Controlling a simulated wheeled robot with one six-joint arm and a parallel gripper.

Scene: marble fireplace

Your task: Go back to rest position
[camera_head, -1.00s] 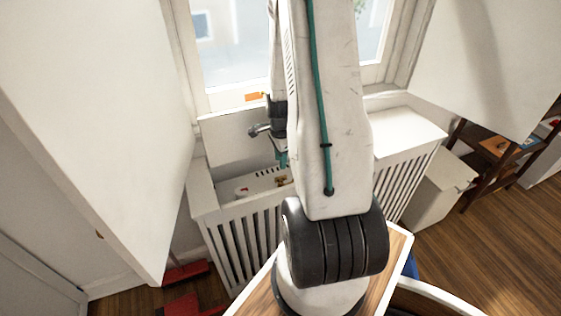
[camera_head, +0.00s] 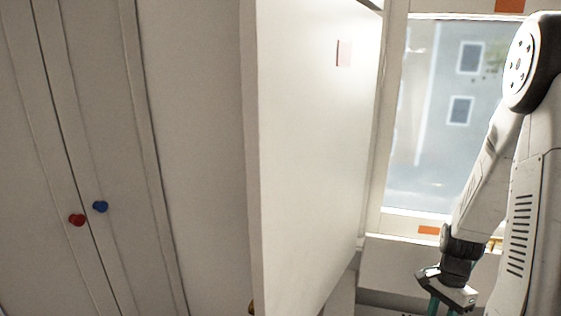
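My gripper (camera_head: 443,305) hangs at the lower right, pointing down, in front of the wall below the window. Its teal fingers are cut off by the bottom edge of the picture, so I cannot tell whether it is open or shut. No held object shows. My arm is bent, with its elbow high at the right edge and its forearm sloping down to the gripper.
A white open door panel (camera_head: 305,150) stands upright left of my arm. A closed white cupboard (camera_head: 110,120) with a red knob (camera_head: 77,220) and a blue knob (camera_head: 100,207) fills the left. The window (camera_head: 435,120) is behind my arm.

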